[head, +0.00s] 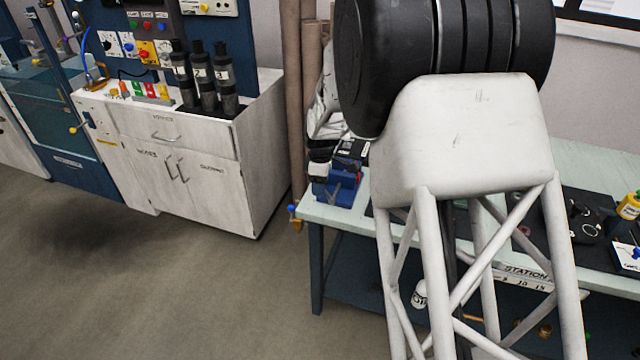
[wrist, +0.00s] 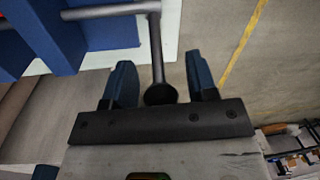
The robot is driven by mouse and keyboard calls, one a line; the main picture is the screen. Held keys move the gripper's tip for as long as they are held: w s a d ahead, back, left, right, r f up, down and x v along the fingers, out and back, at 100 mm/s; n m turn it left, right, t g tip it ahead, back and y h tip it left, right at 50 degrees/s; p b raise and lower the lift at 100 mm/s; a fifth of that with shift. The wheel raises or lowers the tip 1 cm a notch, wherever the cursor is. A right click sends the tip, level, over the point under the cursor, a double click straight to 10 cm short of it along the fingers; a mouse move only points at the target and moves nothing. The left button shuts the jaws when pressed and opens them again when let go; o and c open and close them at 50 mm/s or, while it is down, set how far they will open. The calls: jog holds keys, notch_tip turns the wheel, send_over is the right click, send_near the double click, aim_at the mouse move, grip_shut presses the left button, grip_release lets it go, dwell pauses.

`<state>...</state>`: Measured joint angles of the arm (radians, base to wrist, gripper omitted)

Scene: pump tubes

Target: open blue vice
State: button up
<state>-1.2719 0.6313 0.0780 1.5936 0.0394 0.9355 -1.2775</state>
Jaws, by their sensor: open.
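The blue vice (head: 337,188) sits at the left end of the pale green workbench, partly hidden by my arm in the head view. In the wrist view, part of its blue body (wrist: 45,30) fills the upper left. A grey screw leads right from it to a grey handle bar (wrist: 157,45) with a dark round end. My gripper (wrist: 159,62) is open, with one finger on each side of the bar. Gaps show between the bar and both fingers. In the head view I cannot make out the fingers.
The workbench (head: 318,212) carries a dark mat with small parts and a yellow bottle (head: 628,206) at right. Brown vertical pipes (head: 292,90) stand behind its left end. A white cabinet (head: 190,150) with black bottles stands at left. The floor between is clear.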

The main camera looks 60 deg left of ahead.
grip_shut()
jog(key=shift+s+a+f+t+h, duration=0.25)
jog(key=shift+f+t+h, duration=0.05)
jog(key=shift+t+h, duration=0.25)
jog(key=shift+s+a+f+t+h, duration=0.3)
jog(key=shift+t+h, duration=0.15)
jog(key=shift+h, duration=0.1)
grip_release()
jog(key=shift+r, duration=0.15)
